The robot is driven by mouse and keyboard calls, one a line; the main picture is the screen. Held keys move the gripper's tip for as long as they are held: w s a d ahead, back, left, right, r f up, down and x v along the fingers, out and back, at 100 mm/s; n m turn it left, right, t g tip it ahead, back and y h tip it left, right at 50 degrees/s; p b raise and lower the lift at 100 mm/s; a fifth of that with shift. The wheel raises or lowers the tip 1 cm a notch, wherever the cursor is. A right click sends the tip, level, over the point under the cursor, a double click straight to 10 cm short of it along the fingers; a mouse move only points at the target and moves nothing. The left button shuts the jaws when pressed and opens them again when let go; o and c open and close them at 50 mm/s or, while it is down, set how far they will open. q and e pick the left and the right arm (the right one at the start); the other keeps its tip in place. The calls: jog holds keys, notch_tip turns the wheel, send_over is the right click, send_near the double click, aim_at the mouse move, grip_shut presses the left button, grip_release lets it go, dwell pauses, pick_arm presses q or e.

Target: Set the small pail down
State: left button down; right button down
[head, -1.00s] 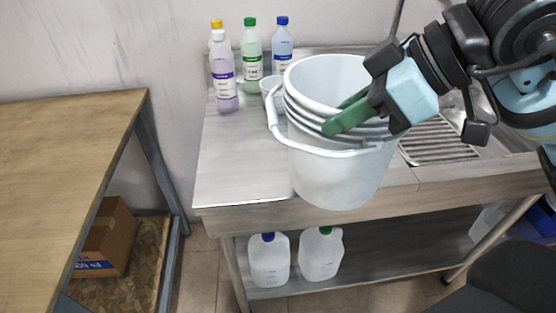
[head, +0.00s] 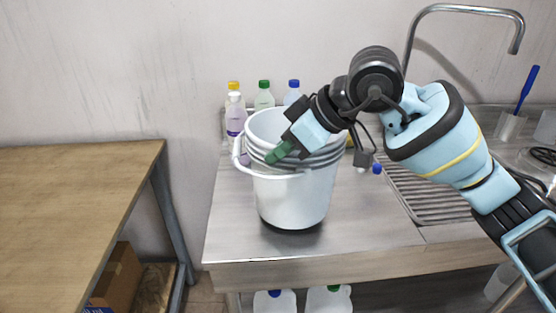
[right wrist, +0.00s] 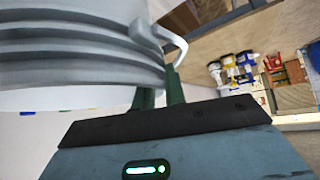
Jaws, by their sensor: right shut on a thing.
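The small pail (head: 292,200) is white with ribbed bands below its rim and a white handle. It is upright over the left part of the steel counter (head: 235,235), with a dark shadow directly under its base. I cannot tell whether the base touches the counter. My right gripper (head: 282,151) is shut on the pail's upper side wall, near the rim. In the right wrist view the green fingers (right wrist: 160,96) meet the ribbed side of the pail (right wrist: 75,55). My left gripper is not in view.
Bottles with yellow, green and blue caps (head: 294,90) stand behind the pail, partly hidden by it. A ribbed drainboard (head: 425,195) and a tall faucet (head: 460,9) are to the right. A wooden table (head: 70,200) stands left across a gap. The counter's front left is clear.

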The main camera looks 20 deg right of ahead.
aim_at(276, 165)
jog(key=shift+w+a, duration=0.15)
jog(key=shift+w, duration=0.35)
jog(key=shift+f, duration=1.8)
jog(key=c, duration=1.5)
grip_release()
jog(key=shift+o, duration=0.2)
jog(key=v, duration=1.2)
